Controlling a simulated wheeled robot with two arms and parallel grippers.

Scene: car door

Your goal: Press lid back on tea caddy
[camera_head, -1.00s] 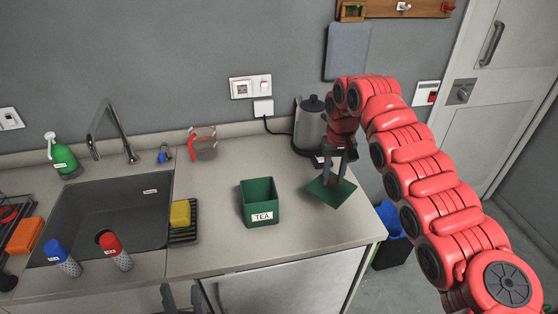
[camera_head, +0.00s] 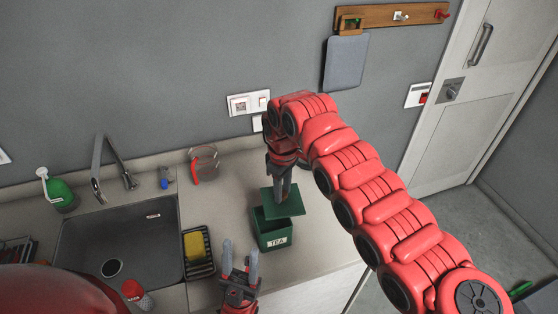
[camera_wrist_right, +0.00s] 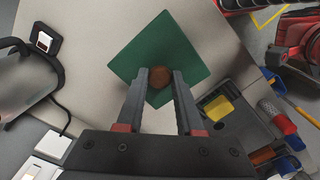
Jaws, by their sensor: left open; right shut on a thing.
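The green tea caddy (camera_head: 274,240), labelled TEA, stands upright on the counter in the head view, its dark opening partly showing. The flat green square lid (camera_head: 296,203) is above the caddy's back right part, offset and tilted in the picture; the exact gap is hard to tell. My right gripper (camera_head: 281,190) is shut on the lid's brown round knob (camera_wrist_right: 160,75), seen between its fingers (camera_wrist_right: 158,88) in the wrist view. There the lid (camera_wrist_right: 178,48) hides the caddy. My left gripper (camera_head: 241,262) is open and empty, in front and left of the caddy.
The sink (camera_head: 115,235) is at left, with a yellow sponge (camera_head: 194,245) on a black rack beside it. A measuring jug (camera_head: 204,163) stands behind. The kettle (camera_wrist_right: 25,85) shows in the wrist view. Counter right of the caddy looks clear.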

